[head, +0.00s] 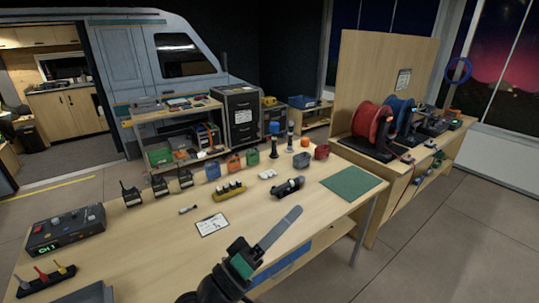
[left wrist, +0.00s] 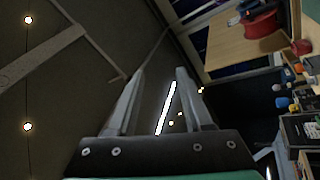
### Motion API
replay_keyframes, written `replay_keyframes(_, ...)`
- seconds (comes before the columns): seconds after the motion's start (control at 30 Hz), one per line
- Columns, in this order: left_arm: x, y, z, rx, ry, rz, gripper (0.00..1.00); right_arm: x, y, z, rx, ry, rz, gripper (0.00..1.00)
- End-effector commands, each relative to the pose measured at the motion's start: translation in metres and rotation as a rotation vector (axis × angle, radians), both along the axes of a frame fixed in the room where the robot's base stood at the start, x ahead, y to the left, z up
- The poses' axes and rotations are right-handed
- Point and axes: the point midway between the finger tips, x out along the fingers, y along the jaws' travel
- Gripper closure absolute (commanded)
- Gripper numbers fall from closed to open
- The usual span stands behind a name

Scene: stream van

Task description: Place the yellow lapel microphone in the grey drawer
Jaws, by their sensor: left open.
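My left gripper (head: 290,216) is raised over the front part of the wooden workbench in the head view, its fingers seen edge-on. In the left wrist view my left gripper (left wrist: 160,75) shows its two fingers apart with nothing between them. I cannot surely pick out the yellow lapel microphone. A yellow holder (head: 229,192) with several dark-and-white pieces stands mid-bench, and a small pale item (head: 187,210) lies left of it. A dark grey drawer cabinet (head: 242,118) stands behind the bench; its drawers look shut. My right gripper does not show.
The workbench (head: 150,240) also holds a control box (head: 65,232), several radios, small coloured bins, a dark cylindrical device (head: 288,187), a white card (head: 212,224) and a green mat (head: 351,183). Cable reels (head: 373,125) stand on the right bench. The bench's front middle is fairly clear.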

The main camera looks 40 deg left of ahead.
Motion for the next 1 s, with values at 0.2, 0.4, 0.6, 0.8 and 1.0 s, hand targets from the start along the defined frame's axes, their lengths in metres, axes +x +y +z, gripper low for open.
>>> replay_keyframes(0.2,-0.063,-0.055,0.205,0.707,-0.406,0.471,0.49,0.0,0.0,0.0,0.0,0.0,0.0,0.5)
replay_keyframes(0.4,-0.105,-0.049,0.259,0.846,-0.477,0.728,0.49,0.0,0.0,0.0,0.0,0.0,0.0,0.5)
replay_keyframes(0.6,-0.105,-0.048,0.26,0.852,-0.474,0.738,0.49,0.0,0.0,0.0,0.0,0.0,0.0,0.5)
replay_keyframes(0.8,-0.105,-0.048,0.281,0.851,-0.474,0.736,0.49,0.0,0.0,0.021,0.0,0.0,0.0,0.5)
replay_keyframes(1.0,-0.105,-0.048,0.362,0.85,-0.474,0.735,0.49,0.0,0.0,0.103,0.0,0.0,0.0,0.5)
